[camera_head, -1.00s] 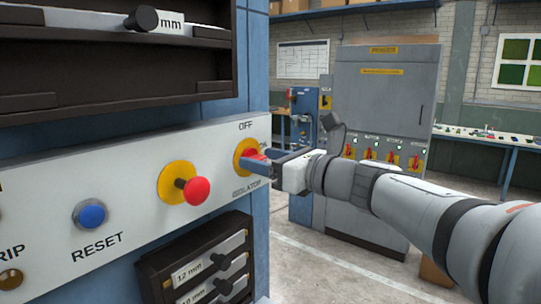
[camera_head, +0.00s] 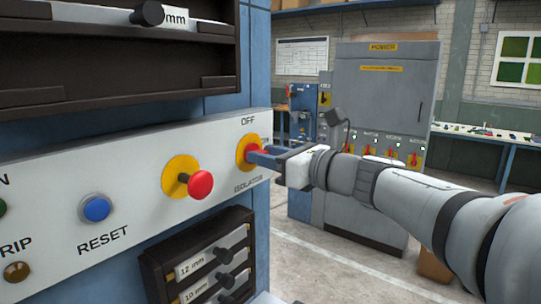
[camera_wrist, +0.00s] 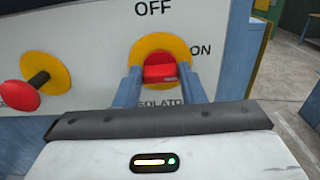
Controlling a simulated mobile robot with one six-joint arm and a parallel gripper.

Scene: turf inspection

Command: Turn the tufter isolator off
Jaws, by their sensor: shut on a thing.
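The isolator (camera_head: 244,152) is a red rotary switch on a yellow disc, at the right end of the white control panel (camera_head: 135,180). OFF is printed above it. In the wrist view the isolator (camera_wrist: 162,69) also has ON to its right, and the ISOLATOR label below is partly hidden by my fingers. My gripper (camera_wrist: 160,88) has one blue finger on each side of the red handle and is shut on it. In the head view my gripper (camera_head: 262,156) reaches in from the right and hides part of the handle. I cannot tell exactly where the handle points.
A red mushroom button (camera_head: 200,184) on a yellow disc sticks out left of the isolator. A blue RESET button (camera_head: 96,208) is further left. Labelled drawers (camera_head: 205,265) sit below the panel. A grey power cabinet (camera_head: 375,105) with several red switches stands behind my arm.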

